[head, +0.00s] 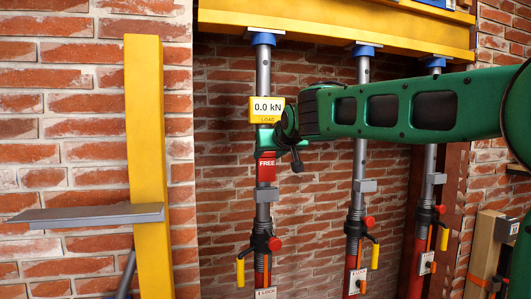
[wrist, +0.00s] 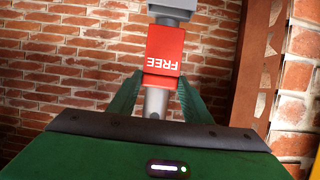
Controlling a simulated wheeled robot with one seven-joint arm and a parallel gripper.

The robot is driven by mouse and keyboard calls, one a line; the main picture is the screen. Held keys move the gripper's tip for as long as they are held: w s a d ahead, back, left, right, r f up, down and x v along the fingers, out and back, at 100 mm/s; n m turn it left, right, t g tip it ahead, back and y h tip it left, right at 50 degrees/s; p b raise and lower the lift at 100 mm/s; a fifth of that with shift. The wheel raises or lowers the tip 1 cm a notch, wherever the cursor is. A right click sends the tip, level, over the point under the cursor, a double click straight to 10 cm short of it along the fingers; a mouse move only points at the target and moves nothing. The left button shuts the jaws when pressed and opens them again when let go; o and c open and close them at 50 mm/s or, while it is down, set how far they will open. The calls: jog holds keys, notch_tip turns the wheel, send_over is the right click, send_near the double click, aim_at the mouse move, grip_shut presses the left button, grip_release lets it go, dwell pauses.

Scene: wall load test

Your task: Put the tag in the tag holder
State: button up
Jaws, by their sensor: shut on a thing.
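The red tag (head: 266,169), marked FREE, is in front of the left prop's grey tube, just below my gripper (head: 268,141). My gripper's two green fingers (wrist: 160,78) are shut on the tag's near edge. The tag (wrist: 165,50) reads upside down in the wrist view. A grey block (head: 266,195), which looks like the tag holder, is on the same prop just below the tag. It shows past the tag at the top of the wrist view (wrist: 175,12). I cannot tell whether tag and holder touch.
A yellow load display (head: 266,110) reading 0.0 kN is just above my gripper. Two more props with grey blocks (head: 365,185) stand to the right, under a yellow beam (head: 330,30). A yellow post (head: 150,170) with a grey shelf (head: 85,215) stands left.

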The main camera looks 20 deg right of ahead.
aim_at(267, 169)
jog(key=shift+s, duration=0.3)
dwell(0.7)
jog(key=shift+f, duration=2.2)
dwell(1.5)
jog(key=o, duration=2)
jog(key=shift+c, duration=0.2)
notch_tip(267, 169, up, 8)
